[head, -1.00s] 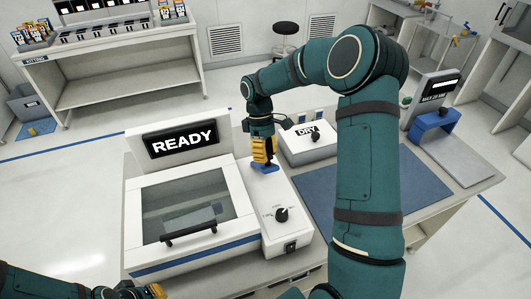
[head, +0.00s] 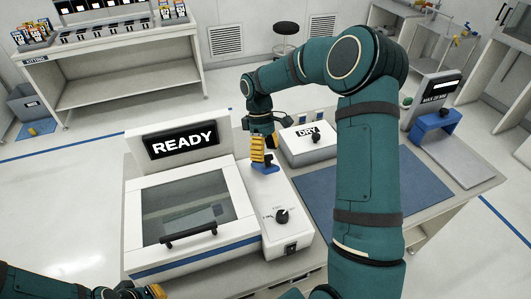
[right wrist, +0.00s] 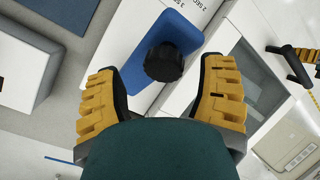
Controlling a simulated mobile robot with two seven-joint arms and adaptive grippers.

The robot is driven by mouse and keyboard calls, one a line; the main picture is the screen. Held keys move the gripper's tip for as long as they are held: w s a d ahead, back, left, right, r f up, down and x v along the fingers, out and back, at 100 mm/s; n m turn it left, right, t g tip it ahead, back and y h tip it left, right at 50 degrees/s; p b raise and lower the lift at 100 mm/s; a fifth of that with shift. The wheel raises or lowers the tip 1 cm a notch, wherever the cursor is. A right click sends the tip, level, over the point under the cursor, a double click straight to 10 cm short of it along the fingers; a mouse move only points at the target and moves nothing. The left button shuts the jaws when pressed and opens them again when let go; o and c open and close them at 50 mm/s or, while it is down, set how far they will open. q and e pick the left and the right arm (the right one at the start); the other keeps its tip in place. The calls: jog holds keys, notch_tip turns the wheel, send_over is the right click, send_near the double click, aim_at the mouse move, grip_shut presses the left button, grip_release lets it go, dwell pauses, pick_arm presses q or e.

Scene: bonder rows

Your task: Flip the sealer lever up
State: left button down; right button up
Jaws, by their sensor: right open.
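The sealer (head: 250,205) is a white machine with a glazed lid and a READY display. Its lever shows in the right wrist view as a black round knob (right wrist: 164,62) over a blue plate (right wrist: 150,40); the plate also shows in the head view (head: 266,170). My right gripper (head: 264,162) is open, pointing down over the plate. In the right wrist view its yellow fingers (right wrist: 164,85) stand either side of the knob, apart from it. The lever's shaft is hidden below the knob. My left gripper (head: 145,292) is partly cut off at the bottom edge; its opening cannot be told.
A black dial (head: 281,216) sits on the sealer's panel nearer me. A white DRY box (head: 308,149) stands close right of my right gripper. A blue mat (head: 325,190) lies clear on the bench. The lid handle (head: 188,236) is at the front.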

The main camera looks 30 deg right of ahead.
jog(key=v, duration=1.1)
jog(key=shift+w, duration=0.2)
jog(key=shift+d, duration=0.1)
